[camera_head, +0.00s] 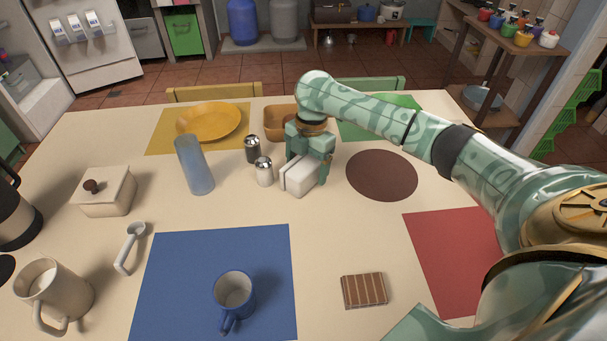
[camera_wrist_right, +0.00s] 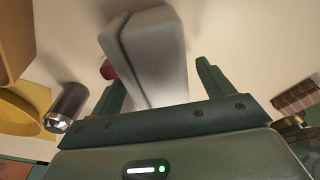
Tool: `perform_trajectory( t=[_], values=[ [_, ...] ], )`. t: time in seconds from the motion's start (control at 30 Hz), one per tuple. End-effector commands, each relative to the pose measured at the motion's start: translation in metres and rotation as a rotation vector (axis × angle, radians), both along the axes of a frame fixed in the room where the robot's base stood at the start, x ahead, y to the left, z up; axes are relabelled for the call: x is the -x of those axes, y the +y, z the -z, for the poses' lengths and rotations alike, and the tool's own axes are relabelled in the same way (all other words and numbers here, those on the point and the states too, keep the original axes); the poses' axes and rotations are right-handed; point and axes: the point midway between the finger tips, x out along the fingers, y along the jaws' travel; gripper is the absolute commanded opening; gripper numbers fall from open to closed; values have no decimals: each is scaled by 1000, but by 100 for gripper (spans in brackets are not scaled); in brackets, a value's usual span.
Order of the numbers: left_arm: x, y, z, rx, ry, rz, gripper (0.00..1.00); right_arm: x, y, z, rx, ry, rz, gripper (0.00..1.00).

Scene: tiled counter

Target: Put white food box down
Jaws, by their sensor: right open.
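The white food box (camera_head: 305,178) is a small white block with a groove near one side, at the middle of the cream table. My right gripper (camera_head: 309,170) reaches down over it from above. In the right wrist view, the white box (camera_wrist_right: 155,55) lies between the two green fingers of the right gripper (camera_wrist_right: 160,85). The fingers are open, with a clear gap between the box and the finger on the right. The box appears to rest on the table, though its underside is hidden. My left gripper is not in view.
Salt (camera_head: 264,171) and pepper (camera_head: 252,149) shakers and a blue glass (camera_head: 194,166) stand close left of the box. A wooden bowl (camera_head: 279,123) is behind. A brown round mat (camera_head: 382,175) lies clear to the right. A blue mug (camera_head: 234,291) stands in front.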

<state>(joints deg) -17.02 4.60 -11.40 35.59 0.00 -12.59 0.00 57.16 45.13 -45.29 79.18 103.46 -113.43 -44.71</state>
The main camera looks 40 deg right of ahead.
Motion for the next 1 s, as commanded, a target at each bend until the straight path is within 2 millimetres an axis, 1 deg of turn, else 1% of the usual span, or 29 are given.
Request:
perform_trajectory(
  t=[0.03,0.1,0.37,0.47,0.5,0.57,0.6,0.67,0.87,1.0],
  values=[
    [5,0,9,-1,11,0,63,0,1,16,0,6,0,80],
    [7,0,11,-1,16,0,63,0,1,21,1,3,1,80],
    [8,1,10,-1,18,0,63,0,2,20,1,-2,0,80],
    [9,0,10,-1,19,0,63,0,2,20,1,-1,0,55],
    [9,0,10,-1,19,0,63,0,2,20,1,-1,0,44],
    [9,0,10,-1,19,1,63,0,2,20,1,-1,0,27],
    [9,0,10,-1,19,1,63,0,2,20,1,-1,0,16],
    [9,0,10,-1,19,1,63,0,2,20,1,-1,0,0],
    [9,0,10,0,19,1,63,0,2,20,1,-1,0,0],
    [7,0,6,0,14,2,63,0,2,14,1,-2,0,0]
  ],
)
